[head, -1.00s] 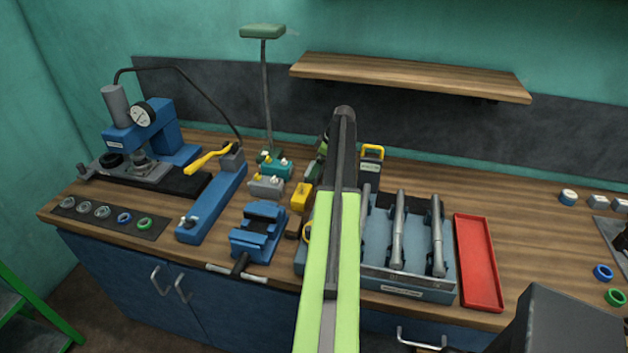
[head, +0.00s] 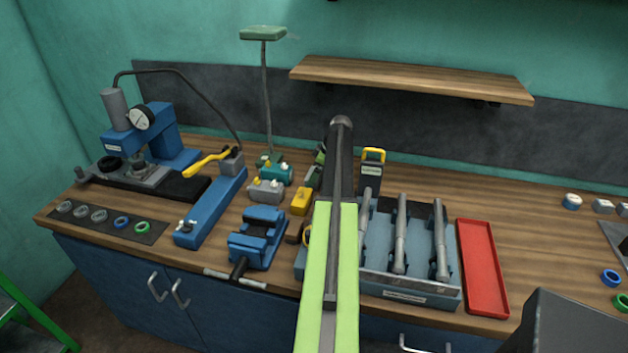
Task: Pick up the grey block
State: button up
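A small grey block (head: 266,191) with yellow fittings on top sits on the wooden bench, left of the middle. It stands in front of a similar teal block (head: 276,174) and behind a blue vise (head: 258,236). A yellow block (head: 301,201) is to its right. My green and black arm reaches up through the middle of the view, right of the grey block. My gripper cannot be made out, and the arm hides part of the bench behind it.
A long blue fixture with a yellow handle (head: 208,162) and a press (head: 145,140) are left. A thin lamp-like stand (head: 266,100) rises behind the blocks. A blue tray of metal cylinders (head: 410,292) and a red tray (head: 482,268) are right. A shelf (head: 410,80) hangs above.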

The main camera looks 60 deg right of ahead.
jog(key=shift+r+p, duration=1.55)
jog(key=shift+s+a+f+h+b, duration=0.25)
jog(key=shift+a+h+b, duration=0.1)
jog(key=shift+a+h, duration=0.25)
jog(key=shift+a+f+n+t+h+b, duration=0.15)
jog(key=shift+a+n+t+h+b, duration=0.15)
jog(key=shift+t+h+b, duration=0.4)
notch_tip(320, 180, up, 12)
jog(key=a+p, duration=0.3)
jog(key=p, duration=0.9)
jog(key=s+a, duration=0.2)
jog(key=a, duration=0.5)
jog(key=s+a+f+b, duration=0.1)
jog(key=s+a, duration=0.2)
jog(key=a, duration=0.4)
jog(key=shift+s+a, duration=0.25)
jog(key=shift+s, duration=0.1)
jog(key=a+p, duration=0.1)
jog(key=a+r+y+p, duration=0.1)
jog(key=s+a+g+y+p, duration=0.1)
jog(key=a, duration=0.1)
jog(key=shift+r, duration=0.4)
jog(key=shift+s+a+y, duration=0.25)
jog(key=shift+a+y, duration=0.05)
jog(key=shift+a, duration=0.25)
